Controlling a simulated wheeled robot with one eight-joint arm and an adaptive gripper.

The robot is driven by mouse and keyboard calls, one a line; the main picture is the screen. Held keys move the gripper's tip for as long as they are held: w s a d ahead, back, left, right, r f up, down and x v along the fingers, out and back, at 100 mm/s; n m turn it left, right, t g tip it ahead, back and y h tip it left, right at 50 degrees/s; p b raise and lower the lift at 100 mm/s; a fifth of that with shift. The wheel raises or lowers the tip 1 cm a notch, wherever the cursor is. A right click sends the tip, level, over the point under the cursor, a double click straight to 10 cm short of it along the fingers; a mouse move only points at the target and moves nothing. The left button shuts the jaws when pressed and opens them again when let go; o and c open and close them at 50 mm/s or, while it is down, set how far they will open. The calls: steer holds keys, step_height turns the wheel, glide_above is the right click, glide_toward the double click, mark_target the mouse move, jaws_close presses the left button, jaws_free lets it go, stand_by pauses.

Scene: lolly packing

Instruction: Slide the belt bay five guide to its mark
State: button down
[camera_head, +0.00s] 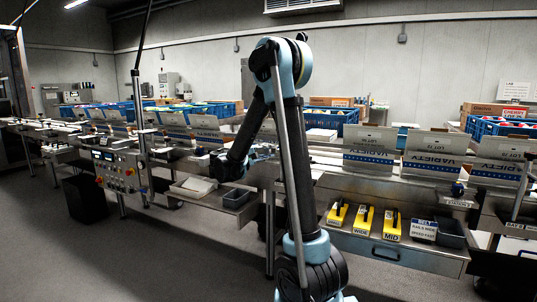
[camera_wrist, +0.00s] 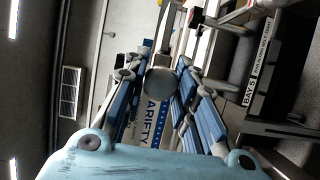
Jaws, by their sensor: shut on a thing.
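In the wrist view, a round grey knob (camera_wrist: 161,82) on a pale metal stem sits between the two fingers of my gripper (camera_wrist: 163,72). My fingers are shut on it; it appears to be the bay five guide's handle. A "BAY 5" label (camera_wrist: 249,91) shows on the plate to the right. In the head view, my gripper (camera_head: 222,167) is at the belt line's front edge, left of my upright arm. The knob is hidden there behind the gripper. I cannot make out the guide's mark in either view.
Variety cartons (camera_head: 369,150) stand along the belt on the right. Yellow blocks (camera_head: 362,219) marked with sizes lie on a lower shelf (camera_head: 398,254). A control panel (camera_head: 117,170) and a black bin (camera_head: 86,198) are at the left. The floor in front is clear.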

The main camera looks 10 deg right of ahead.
steer(key=c, duration=1.3)
jaws_free()
steer(key=shift+s+f, duration=0.1)
steer(key=shift+s, duration=0.1)
steer(key=shift+a, duration=0.1)
steer(key=v, duration=1.2)
steer(key=shift+w, duration=0.1)
